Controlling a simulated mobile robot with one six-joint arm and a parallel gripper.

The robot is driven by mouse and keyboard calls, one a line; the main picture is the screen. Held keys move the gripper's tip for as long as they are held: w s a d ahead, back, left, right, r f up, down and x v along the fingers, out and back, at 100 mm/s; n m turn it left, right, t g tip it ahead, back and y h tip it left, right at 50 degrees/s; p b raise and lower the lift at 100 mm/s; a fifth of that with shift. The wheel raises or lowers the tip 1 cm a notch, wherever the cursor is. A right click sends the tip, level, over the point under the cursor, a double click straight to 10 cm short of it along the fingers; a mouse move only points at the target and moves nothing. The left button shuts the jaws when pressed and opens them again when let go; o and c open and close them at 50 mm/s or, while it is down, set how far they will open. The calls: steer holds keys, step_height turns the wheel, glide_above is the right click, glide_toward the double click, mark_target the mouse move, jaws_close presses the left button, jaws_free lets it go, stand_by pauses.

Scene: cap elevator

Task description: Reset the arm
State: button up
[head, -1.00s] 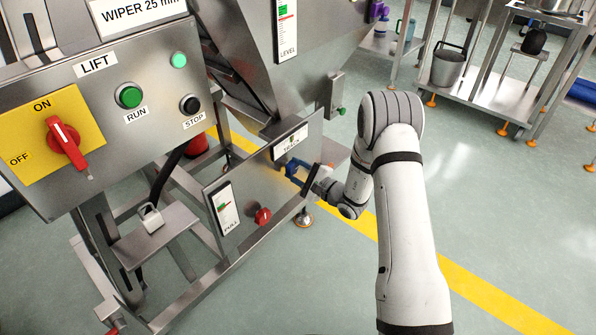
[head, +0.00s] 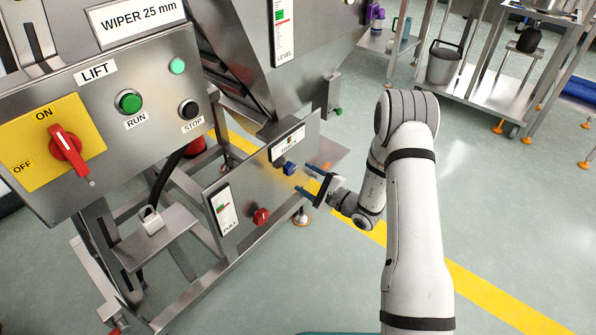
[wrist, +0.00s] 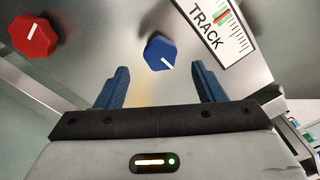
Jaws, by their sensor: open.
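My gripper (head: 311,181) is open and empty, with its blue fingers pointing at the lower steel panel (head: 240,199). In the head view it stands just off the panel, to the right of and slightly below the blue knob (head: 290,168). In the wrist view the blue knob (wrist: 160,52) shows ahead of the gap between the two fingertips (wrist: 160,78), apart from both. My arm extends from the bottom right of the head view.
The control box carries a red switch (head: 66,146), a green RUN button (head: 129,101) and a black STOP button (head: 188,109). Open floor lies to the right.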

steer(key=shift+v, duration=1)
steer(key=s+a+r+n+g+p, duration=0.1)
steer(key=s+r+n+g+p, duration=0.4)
steer(key=r, duration=0.6)
steer(key=s+a+r+n+g+h+p, duration=0.1)
steer(key=s+a+r+n+g+p, duration=0.15)
steer(key=s+r+p, duration=0.6)
steer(key=s+r+n+g+p, duration=0.3)
steer(key=s+r+g, duration=0.15)
steer(key=r, duration=0.85)
steer(key=s+d+r+n+t+h+p, duration=0.1)
steer(key=s+d+r+h+p, duration=0.3)
steer(key=r, duration=0.4)
steer(key=s+d+r+n+t+h+p, duration=0.1)
steer(key=s+d+r+n+h+p, duration=0.1)
steer(key=s+d+r+h+p, duration=0.2)
steer(key=s+d+r+n+t+h+p, duration=0.1)
steer(key=s+d+r+h+p, duration=0.3)
steer(key=d+r+p, duration=0.4)
step_height(320, 180, up, 4)
steer(key=shift+d+r+t+h+p, duration=0.15)
steer(key=shift+r+t+h+p, duration=0.15)
steer(key=shift+h+p, duration=0.25)
steer(key=shift+n, duration=0.25)
